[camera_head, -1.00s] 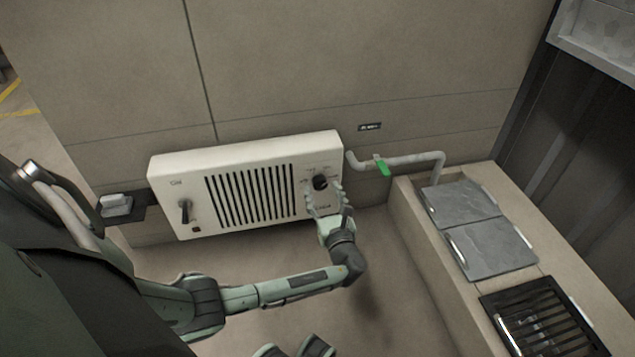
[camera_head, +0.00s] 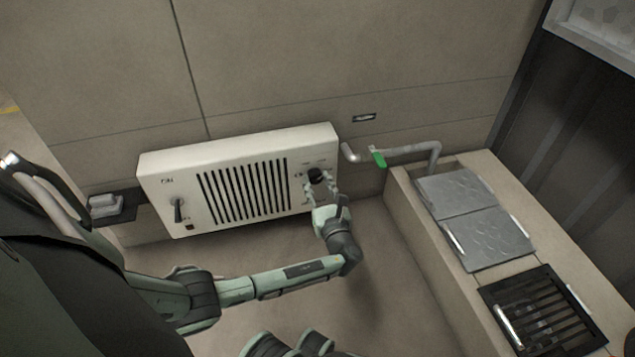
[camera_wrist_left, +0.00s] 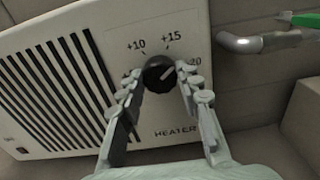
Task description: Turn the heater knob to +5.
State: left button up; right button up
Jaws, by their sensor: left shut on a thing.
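The white heater (camera_head: 237,140) is fixed low on the wall. Its round black knob (camera_wrist_left: 159,73) is near the right end of the front, and it also shows in the head view (camera_head: 315,175). The knob's white mark points up and right, roughly between +15 and 20 in the wrist view. Labels +10 and +15 are readable; the left finger covers the area left of the knob. My left gripper (camera_wrist_left: 161,92) is shut on the knob, one finger on each side. It also shows in the head view (camera_head: 319,184).
A dark lever switch (camera_head: 178,209) is at the heater's left end. A pipe (camera_head: 410,151) with a green handle (camera_head: 378,157) runs right of the heater. A counter (camera_head: 545,250) with grey lids and a black grate stands at right. Floor below the heater is clear.

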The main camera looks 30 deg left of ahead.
pick_arm(q)
jog(key=shift+n, duration=0.4)
jog(key=shift+c, duration=0.2)
jog(key=n, duration=0.3)
jog(key=shift+a, duration=0.1)
jog(key=n, duration=0.3)
jog(key=shift+n, duration=0.4)
jog(key=n, duration=0.3)
jog(key=shift+n, duration=0.3)
jog(key=n, duration=0.3)
jog(key=shift+n, duration=0.3)
jog(key=n, duration=1.4)
